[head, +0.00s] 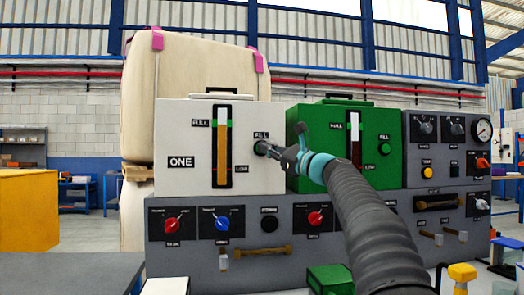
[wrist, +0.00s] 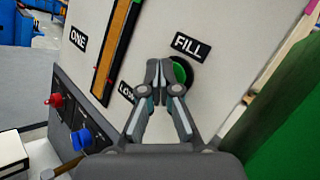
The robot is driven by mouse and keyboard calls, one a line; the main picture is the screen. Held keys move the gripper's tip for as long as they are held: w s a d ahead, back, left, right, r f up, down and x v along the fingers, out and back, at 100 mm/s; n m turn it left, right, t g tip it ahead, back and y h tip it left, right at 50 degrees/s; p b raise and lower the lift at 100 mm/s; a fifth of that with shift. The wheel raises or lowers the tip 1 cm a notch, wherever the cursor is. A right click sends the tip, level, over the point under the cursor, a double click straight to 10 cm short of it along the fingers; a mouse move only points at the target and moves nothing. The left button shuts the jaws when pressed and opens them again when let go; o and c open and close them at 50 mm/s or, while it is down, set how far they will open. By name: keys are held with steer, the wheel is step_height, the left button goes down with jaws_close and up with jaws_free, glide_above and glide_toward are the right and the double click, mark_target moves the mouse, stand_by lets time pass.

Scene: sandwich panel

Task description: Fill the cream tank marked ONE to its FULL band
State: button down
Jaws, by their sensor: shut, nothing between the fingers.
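The cream tank (head: 175,135) marked ONE stands on the left of the panel, and its face fills much of the wrist view (wrist: 215,25). Its upright gauge (head: 222,150) shows an amber column reaching up near the green band beside the FULL label (head: 201,123); the exact level is hard to tell. The round green FILL button (wrist: 181,73) sits under the FILL label (wrist: 191,46). My gripper (head: 268,149) is shut and empty, its fingertips at the button and partly covering it in the wrist view (wrist: 163,66). I cannot tell whether the button is pressed.
A green tank (head: 313,118) with its own gauge and green button (head: 384,148) stands close on the right. Below is a grey panel with a red knob (head: 170,224), a blue knob (head: 222,223) and handles (head: 262,253). A yellow box (head: 28,212) stands at left.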

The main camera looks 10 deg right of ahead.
steer(key=shift+s, duration=0.5)
steer(key=s+b, duration=0.3)
steer(key=s, duration=0.2)
stand_by(0.3)
stand_by(0.4)
